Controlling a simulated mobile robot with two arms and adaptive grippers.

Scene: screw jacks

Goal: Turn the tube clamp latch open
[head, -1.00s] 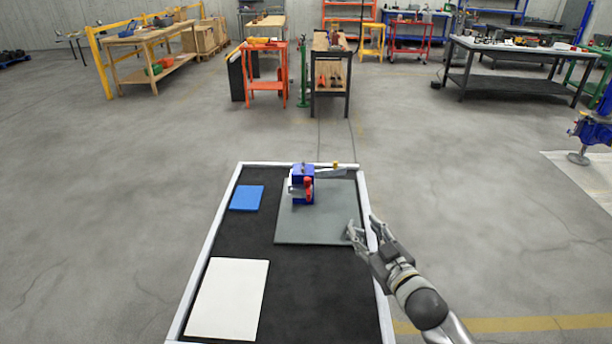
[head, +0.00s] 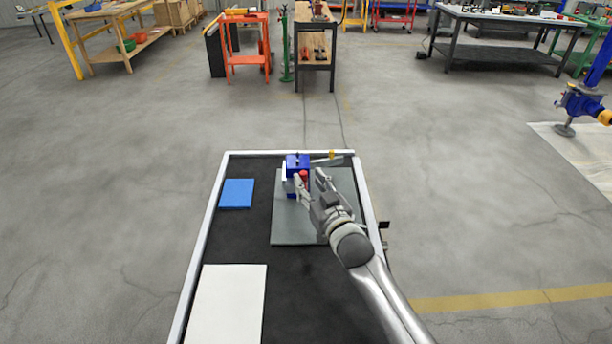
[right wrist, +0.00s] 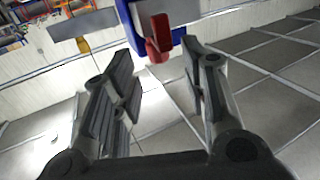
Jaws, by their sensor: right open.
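The blue clamp body (head: 297,161) stands on the grey mat at the far end of the cart. Its red latch (head: 303,175) faces my right gripper (head: 309,180). In the right wrist view the red latch (right wrist: 159,39) hangs in front of the blue body (right wrist: 131,22), pointing down. My right gripper (right wrist: 158,65) is open, its two fingers spread to either side of the latch's line. The latch appears just beyond the fingertips, and I see no contact. In the head view the fingers partly hide the clamp's lower part. My left gripper is not in view.
A grey lever with a yellow end (head: 332,155) sticks out right from the clamp. A blue pad (head: 237,193) and a white sheet (head: 228,305) lie on the dark cart top (head: 290,290). A light raised rim (head: 213,220) edges the cart. Workbenches stand far behind.

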